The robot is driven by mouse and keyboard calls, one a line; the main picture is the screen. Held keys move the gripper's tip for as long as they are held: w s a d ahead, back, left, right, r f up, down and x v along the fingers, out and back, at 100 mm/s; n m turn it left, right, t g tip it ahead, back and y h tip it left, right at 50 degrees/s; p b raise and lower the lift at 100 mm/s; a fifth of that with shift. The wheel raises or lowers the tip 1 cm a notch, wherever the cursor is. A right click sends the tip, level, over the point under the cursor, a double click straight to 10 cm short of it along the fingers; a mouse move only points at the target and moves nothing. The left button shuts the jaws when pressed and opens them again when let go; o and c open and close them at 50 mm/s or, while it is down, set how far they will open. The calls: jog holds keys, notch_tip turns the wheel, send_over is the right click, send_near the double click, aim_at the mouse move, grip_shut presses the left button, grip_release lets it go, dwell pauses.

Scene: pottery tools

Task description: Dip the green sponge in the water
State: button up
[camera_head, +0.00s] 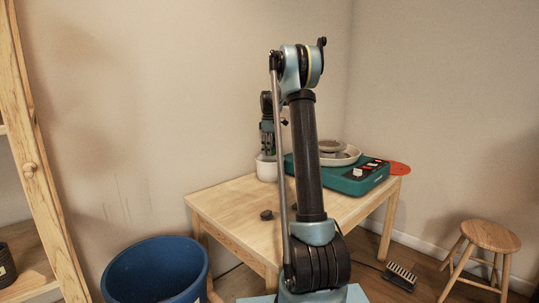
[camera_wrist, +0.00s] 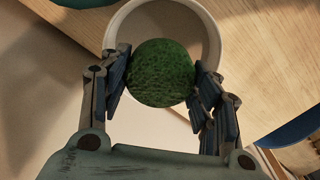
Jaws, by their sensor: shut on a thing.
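The green sponge (camera_wrist: 160,73) is round and sits between the two fingers of my gripper (camera_wrist: 162,85), which is shut on it. In the wrist view the sponge is over the opening of a white round container (camera_wrist: 212,35) and hides part of its inside. In the head view the white container (camera_head: 264,171) stands at the table's back edge, with my gripper (camera_head: 267,148) above it. The sponge is mostly hidden there behind my arm. I cannot make out the water surface or whether the sponge touches it.
The wooden table (camera_head: 235,205) carries a green pottery wheel (camera_head: 362,181) to the right and a small dark object (camera_head: 266,215) near the front.

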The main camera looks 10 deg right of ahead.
jog(key=shift+r, duration=1.6)
